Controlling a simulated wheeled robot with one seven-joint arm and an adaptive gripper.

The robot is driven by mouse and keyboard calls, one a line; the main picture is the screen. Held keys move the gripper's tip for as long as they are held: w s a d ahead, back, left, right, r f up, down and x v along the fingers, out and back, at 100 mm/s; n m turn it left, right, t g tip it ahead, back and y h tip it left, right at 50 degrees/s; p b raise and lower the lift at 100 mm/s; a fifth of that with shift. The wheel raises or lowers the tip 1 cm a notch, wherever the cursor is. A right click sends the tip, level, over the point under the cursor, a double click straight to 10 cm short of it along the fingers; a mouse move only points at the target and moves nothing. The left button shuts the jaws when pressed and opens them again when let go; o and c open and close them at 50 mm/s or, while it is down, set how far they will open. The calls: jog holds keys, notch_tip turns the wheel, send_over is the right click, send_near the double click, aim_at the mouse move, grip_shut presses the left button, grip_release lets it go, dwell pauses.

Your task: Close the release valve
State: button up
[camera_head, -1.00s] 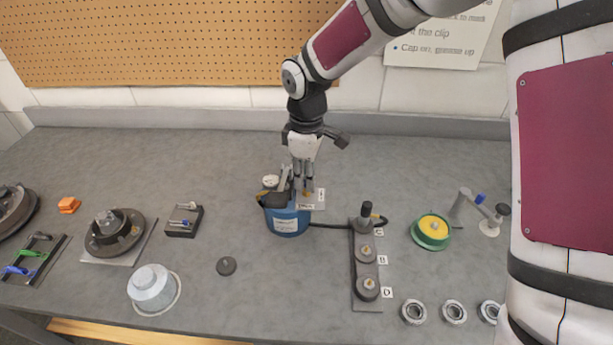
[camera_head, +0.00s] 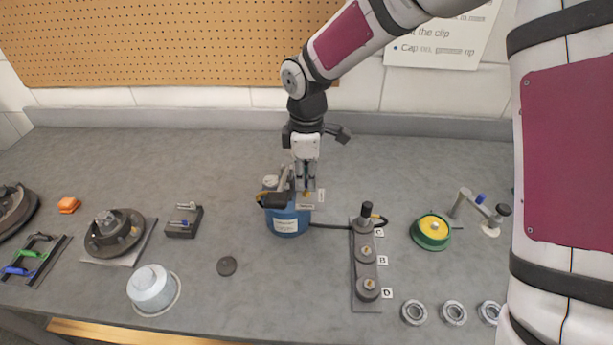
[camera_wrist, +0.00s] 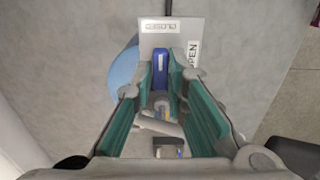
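The blue pump (camera_head: 287,222) stands on the bench with a pale label on its front. Beside its top is a small plate (camera_head: 318,198), which in the wrist view (camera_wrist: 185,24) carries the labels CLOSED and OPEN. A blue valve handle (camera_wrist: 161,70) stands over this plate, pointing towards CLOSED at the top of the picture; OPEN is to its right. My gripper (camera_head: 306,184) points down over the valve. In the wrist view its teal-padded fingers (camera_wrist: 163,88) are apart, one on each side of the handle. I cannot tell whether either pad touches it.
A black hose runs from the pump to a dark block (camera_head: 363,265) with several ports. A green and yellow spool (camera_head: 432,231) stands farther right. A grey canister (camera_head: 151,289) and a dark hub (camera_head: 115,232) stand left. The bench behind the pump is clear.

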aim_at(306, 182)
dwell(0.3)
notch_tip(306, 182, up, 12)
dwell(0.5)
jog(key=s+d+r+m+t+h, duration=0.1)
jog(key=s+d+r+m+t, duration=0.2)
jog(key=s+d+r+m, duration=0.75)
jog(key=s+d+f+m+t+y, duration=0.1)
jog(key=s+d+m+t, duration=0.1)
jog(key=s+d+m, duration=0.5)
jog(key=s+d, duration=0.3)
jog(key=s, duration=0.4)
jog(key=shift+f, duration=0.35)
